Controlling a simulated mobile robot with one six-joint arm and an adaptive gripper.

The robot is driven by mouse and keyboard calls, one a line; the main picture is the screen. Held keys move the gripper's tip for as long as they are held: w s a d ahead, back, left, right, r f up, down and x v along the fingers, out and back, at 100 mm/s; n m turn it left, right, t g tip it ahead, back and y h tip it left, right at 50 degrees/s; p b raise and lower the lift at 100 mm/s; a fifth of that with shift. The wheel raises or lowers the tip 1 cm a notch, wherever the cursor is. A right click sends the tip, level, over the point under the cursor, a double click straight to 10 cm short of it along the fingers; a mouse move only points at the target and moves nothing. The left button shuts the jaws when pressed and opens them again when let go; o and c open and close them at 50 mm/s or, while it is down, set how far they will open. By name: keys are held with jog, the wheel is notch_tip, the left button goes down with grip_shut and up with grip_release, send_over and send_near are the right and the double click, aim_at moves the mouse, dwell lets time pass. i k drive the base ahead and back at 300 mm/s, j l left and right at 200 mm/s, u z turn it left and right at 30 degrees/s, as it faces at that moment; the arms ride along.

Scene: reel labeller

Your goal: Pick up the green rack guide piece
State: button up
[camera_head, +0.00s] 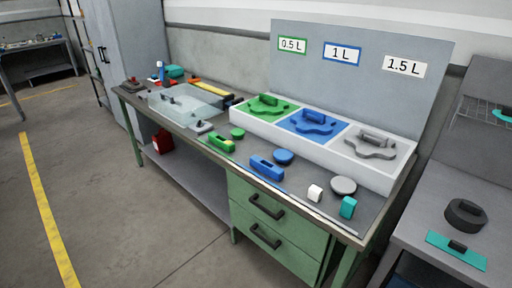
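A green block-like piece (221,143) with a pale yellowish patch lies near the front edge of the workbench. A round green disc (237,132) lies just behind it. A darker green shaped piece with a raised handle (267,106) sits on the green left section of the white rack (337,165), below the 0.5 L sign (293,44). I cannot tell for certain which of these green parts is the rack guide piece. My gripper is not in view.
A blue block (266,168), blue disc (284,157), grey disc (343,186), white piece (315,193) and teal piece (348,207) lie right along the bench front. A clear tray (185,118) stands left. Open floor (120,210) lies front left.

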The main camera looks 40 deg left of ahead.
aim_at(228, 145)
jog(key=u, duration=1.85)
jog(key=z, duration=0.4)
jog(key=i+j+z, duration=0.3)
jog(key=i+j, duration=0.15)
jog(key=i, duration=0.15)
jog(key=i+j+z, duration=0.25)
jog(key=i+j, duration=0.25)
jog(key=i+j+z, duration=0.3)
jog(key=i+j, duration=0.2)
jog(key=j, duration=0.3)
jog(key=i+j, duration=0.3)
jog(key=j, duration=0.2)
jog(key=i+j, duration=0.3)
jog(key=j, duration=0.2)
